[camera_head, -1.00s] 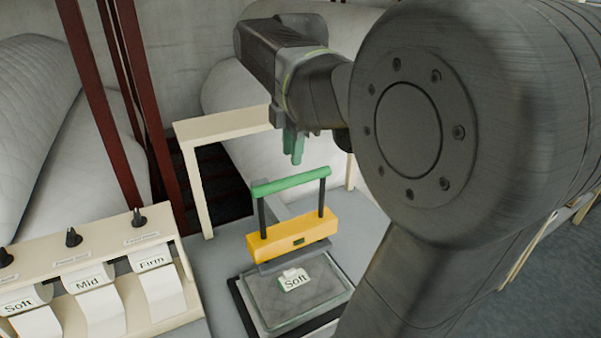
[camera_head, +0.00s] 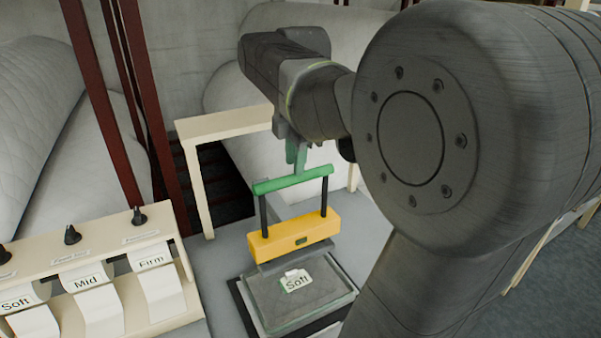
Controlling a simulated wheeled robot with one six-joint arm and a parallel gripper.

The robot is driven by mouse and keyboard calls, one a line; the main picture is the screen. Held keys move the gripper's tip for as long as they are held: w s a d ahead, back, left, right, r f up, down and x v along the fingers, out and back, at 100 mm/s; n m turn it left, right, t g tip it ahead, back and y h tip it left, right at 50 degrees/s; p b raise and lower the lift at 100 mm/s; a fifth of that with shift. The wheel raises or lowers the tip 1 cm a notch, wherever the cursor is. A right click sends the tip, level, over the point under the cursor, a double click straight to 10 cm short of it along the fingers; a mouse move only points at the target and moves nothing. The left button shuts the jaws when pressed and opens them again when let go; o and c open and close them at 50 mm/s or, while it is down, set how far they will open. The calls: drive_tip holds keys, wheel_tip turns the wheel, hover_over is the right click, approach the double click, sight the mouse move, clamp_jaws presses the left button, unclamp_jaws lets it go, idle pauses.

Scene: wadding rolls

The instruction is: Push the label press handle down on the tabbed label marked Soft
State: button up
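The label press has a green handle bar (camera_head: 291,180) on two black posts, with a yellow press block (camera_head: 294,238) below. The handle is raised. The tabbed label marked Soft (camera_head: 295,282) lies on a grey quilted pad (camera_head: 312,310) under and in front of the block. My gripper (camera_head: 296,162), with green fingers, points down right above the middle of the handle. Its tips appear to meet or nearly touch the bar. The fingers look close together with nothing visible between them.
At the left, a cream rack (camera_head: 92,262) holds rolls marked Soft, Mid and Firm (camera_head: 151,260), with black knobs on top. A cream stand (camera_head: 222,123) is behind the press. Dark red posts (camera_head: 150,110) and large white rolls (camera_head: 40,90) are behind.

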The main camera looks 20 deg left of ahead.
sight(296, 228)
drive_tip(key=shift+f+b, duration=4.3)
drive_tip(key=shift+f, duration=2.9)
drive_tip(key=shift+f+b, duration=0.4)
drive_tip(key=shift+s+d+f+b, duration=0.15)
drive_tip(key=shift+f+b, duration=0.1)
drive_tip(key=shift+f, duration=0.2)
drive_tip(key=shift+s+f+b, duration=0.1)
drive_tip(key=shift+f+b, duration=0.15)
drive_tip(key=shift+f, duration=0.2)
drive_tip(key=shift+w+r+p, duration=0.2)
drive_tip(key=shift+r+p, duration=0.95)
wheel_tip(296, 228, up, 11)
drive_tip(key=p, duration=0.9)
drive_tip(key=shift+r+p, duration=0.2)
drive_tip(key=shift+p, duration=0.15)
drive_tip(key=shift+r, duration=1.15)
